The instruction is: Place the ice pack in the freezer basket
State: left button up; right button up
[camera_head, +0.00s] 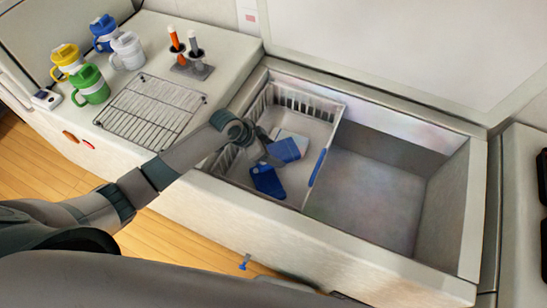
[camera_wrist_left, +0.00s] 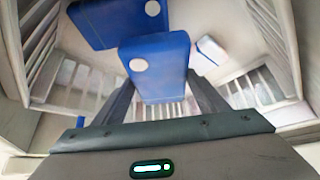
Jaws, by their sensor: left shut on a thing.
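The white slatted freezer basket (camera_head: 322,104) sits in the left part of the open chest freezer. My left gripper (camera_head: 275,157) reaches down into it and is shut on a blue ice pack (camera_head: 286,150). In the left wrist view this ice pack (camera_wrist_left: 155,65) is between the two fingers (camera_wrist_left: 160,100), low inside the basket walls (camera_wrist_left: 272,88). I cannot tell whether it touches the floor. A second blue pack (camera_head: 267,182) lies in the basket beside it and shows at the upper left of the wrist view (camera_wrist_left: 115,20). My right gripper is not in view.
A small white-and-blue block (camera_wrist_left: 210,48) is also in the basket. The freezer's right compartment (camera_head: 375,195) is empty. On the left counter are a wire rack (camera_head: 150,110), several coloured mugs (camera_head: 90,84) and a holder (camera_head: 192,68) with two upright handles.

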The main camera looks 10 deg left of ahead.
pick_arm(q)
jog(key=shift+f, duration=0.55)
jog(key=shift+f, duration=0.55)
notch_tip(320, 180, down, 3)
jog(key=shift+r+p, duration=0.15)
jog(key=shift+p, duration=0.25)
jog(key=shift+f, duration=0.3)
jog(key=o, duration=1.5)
jog(key=shift+o, duration=0.2)
